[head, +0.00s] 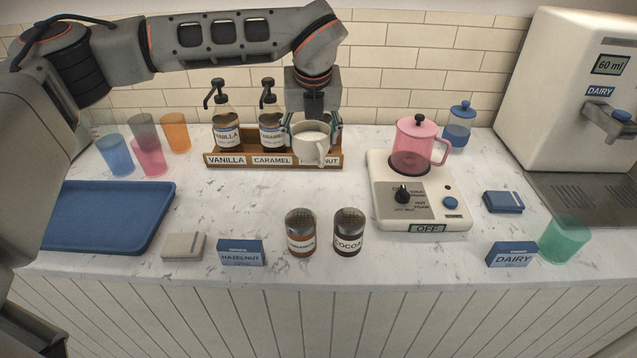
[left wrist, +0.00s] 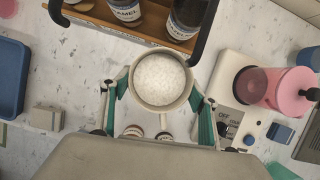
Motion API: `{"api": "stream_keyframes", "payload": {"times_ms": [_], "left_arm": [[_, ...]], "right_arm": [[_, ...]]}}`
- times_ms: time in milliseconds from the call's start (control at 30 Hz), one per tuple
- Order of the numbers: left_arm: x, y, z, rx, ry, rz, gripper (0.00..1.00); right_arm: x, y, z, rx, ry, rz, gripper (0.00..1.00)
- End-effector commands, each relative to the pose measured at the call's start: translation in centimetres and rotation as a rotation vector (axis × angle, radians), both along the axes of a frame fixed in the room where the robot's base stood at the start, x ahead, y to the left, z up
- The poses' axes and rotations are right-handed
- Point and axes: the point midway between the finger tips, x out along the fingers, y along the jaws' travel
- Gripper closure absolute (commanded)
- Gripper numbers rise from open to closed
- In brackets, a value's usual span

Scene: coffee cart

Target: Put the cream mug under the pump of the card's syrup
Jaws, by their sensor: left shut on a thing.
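The cream mug (head: 311,143), filled with white foam or milk, is upright in my left gripper (head: 311,128), whose fingers close on its sides. In the left wrist view the mug (left wrist: 160,82) sits between the fingers. It hangs in front of the right end of the wooden syrup rack (head: 225,161), covering most of that end's label, of which "NUT" shows. The vanilla bottle (head: 226,130) and caramel bottle (head: 271,131) stand in the rack. The third bottle is hidden in the head view; a dark bottle (left wrist: 187,16) shows in the left wrist view. The blue card (head: 240,253) reads HAZELNUT.
Two shakers (head: 348,233) stand at the front middle. A pink jug (head: 412,148) sits on the white heater (head: 455,215), right of the rack. Colored cups (head: 174,133) and a blue tray (head: 110,215) are left.

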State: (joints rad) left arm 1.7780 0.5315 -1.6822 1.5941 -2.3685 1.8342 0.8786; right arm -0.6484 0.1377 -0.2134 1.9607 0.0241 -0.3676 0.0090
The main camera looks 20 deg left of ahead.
Motion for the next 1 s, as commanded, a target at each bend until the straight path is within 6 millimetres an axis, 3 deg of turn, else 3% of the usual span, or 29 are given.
{"api": "stream_keyframes", "payload": {"times_ms": [200, 367, 700, 1000], "left_arm": [[2.1, -0.5, 0.3, -0.001, -0.001, -0.285, 0.71], [2.6, -0.7, 0.2, 0.001, 0.002, -0.368, 0.71], [2.7, -0.7, -5.0, 0.002, 0.004, -0.379, 0.71], [2.6, -0.7, -7.6, 0.002, 0.004, -0.378, 0.71]], "right_arm": [[0.0, 0.0, 0.1, 0.000, 0.000, 0.000, 0.60], [0.0, 0.0, 0.1, 0.000, 0.000, 0.000, 0.60], [0.1, -0.1, 0.7, -0.001, -0.003, 0.001, 0.60], [0.1, -0.1, 1.0, -0.001, -0.005, 0.000, 0.60]]}}
